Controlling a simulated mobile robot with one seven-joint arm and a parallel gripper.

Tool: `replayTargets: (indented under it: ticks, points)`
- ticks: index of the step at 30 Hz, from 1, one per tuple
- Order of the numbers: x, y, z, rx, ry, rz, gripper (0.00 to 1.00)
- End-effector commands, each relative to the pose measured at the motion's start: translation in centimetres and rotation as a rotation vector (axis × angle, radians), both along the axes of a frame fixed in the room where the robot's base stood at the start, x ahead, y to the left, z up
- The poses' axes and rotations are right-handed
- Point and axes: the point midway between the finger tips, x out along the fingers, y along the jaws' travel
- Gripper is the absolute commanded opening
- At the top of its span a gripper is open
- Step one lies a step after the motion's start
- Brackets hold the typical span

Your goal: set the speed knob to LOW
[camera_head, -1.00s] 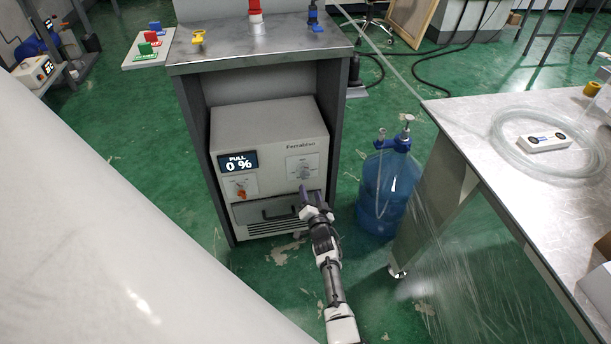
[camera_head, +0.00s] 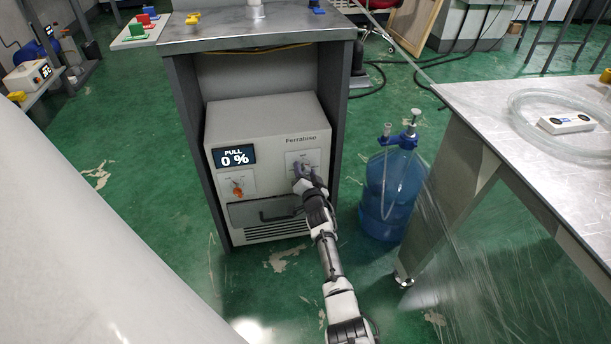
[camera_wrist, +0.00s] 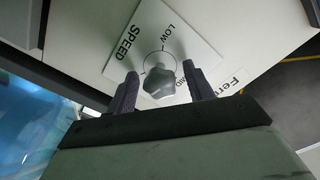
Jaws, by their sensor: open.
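The speed knob (camera_wrist: 159,82) is a grey lobed knob on a white plate marked SPEED (camera_wrist: 128,42) and LOW in the wrist view. Other marks around it are partly hidden. My gripper (camera_wrist: 163,82) is open, with one dark finger on each side of the knob. I cannot tell whether the fingers touch it. In the head view my gripper (camera_head: 303,174) is at the upper right of the machine's front and covers most of the knob.
An orange-red switch (camera_head: 238,190) is left of the knob. A black handle (camera_head: 280,209) is below. A blue water bottle (camera_head: 391,190) stands on the floor right of the machine. A metal table (camera_head: 480,100) with a coiled hose is further right.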

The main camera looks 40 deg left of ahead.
Motion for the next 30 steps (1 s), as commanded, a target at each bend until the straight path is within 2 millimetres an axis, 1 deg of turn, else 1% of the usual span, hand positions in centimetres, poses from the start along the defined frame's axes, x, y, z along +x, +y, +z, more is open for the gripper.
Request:
replayTargets:
  ticks: [5, 6, 16, 23, 30]
  points:
    - [0.01, 0.0, 0.06, 0.0, 0.0, 0.0, 0.52]
    - [0.01, 0.0, 0.04, 0.0, 0.0, 0.0, 0.51]
    - [0.01, -0.02, 0.04, 0.0, 0.0, 0.0, 0.08]
    - [0.0, -0.01, 0.01, -0.013, -0.015, 0.0, 0.08]
    - [-0.01, -0.02, -0.03, -0.081, -0.098, 0.0, 0.08]
